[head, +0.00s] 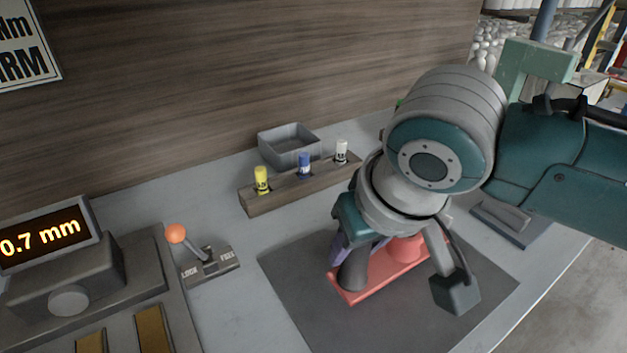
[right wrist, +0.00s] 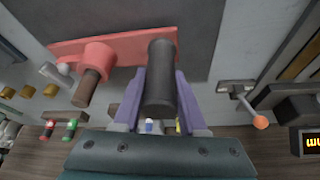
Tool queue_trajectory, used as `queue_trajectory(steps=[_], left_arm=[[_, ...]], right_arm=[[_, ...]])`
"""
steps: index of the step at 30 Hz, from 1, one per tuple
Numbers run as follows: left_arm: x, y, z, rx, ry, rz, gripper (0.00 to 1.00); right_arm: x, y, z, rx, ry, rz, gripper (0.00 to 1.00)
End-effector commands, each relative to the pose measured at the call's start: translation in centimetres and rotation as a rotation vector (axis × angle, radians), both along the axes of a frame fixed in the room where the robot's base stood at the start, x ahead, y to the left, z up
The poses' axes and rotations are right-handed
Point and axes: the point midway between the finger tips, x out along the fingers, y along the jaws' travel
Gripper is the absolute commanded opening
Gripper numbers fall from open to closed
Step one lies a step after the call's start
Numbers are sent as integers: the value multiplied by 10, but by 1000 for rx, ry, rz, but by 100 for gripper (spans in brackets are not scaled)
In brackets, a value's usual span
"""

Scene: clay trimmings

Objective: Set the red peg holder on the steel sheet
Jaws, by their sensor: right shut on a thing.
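The red peg holder (head: 376,284) is a flat red plate with a red round collar and a dark grey upright post. It shows over the dark steel sheet (head: 300,290) in the head view. I cannot tell whether its underside touches the sheet. My right gripper (head: 354,254) reaches down from above, its purple fingers shut on the dark post. In the right wrist view the post (right wrist: 161,85) stands between the fingers, and the red plate (right wrist: 125,44) carries the collar with a brown peg in it. My arm hides part of the holder. My left gripper is out of view.
A wooden rack (head: 288,190) with yellow, blue and white bottles stands behind, beside a grey bin (head: 288,146). An orange-knobbed lever (head: 207,260) and a display reading 0.7 mm (head: 45,240) are at left. A grey-blue fixture (head: 510,224) sits at right near the table edge.

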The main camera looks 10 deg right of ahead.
Motion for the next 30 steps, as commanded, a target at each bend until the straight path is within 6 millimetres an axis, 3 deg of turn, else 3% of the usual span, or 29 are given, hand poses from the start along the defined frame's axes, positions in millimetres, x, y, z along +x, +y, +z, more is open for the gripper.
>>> queue_trajectory(steps=[4,17,18,25,30], left_arm=[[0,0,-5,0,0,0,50],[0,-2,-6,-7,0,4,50],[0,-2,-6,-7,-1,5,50],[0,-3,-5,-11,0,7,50],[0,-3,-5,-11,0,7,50]], right_arm=[[1,0,-16,-1,-4,1,0],[1,0,-21,0,-5,1,0],[0,0,-21,0,-2,1,46],[0,0,-21,0,-1,1,71],[0,0,-21,0,-1,1,71]])
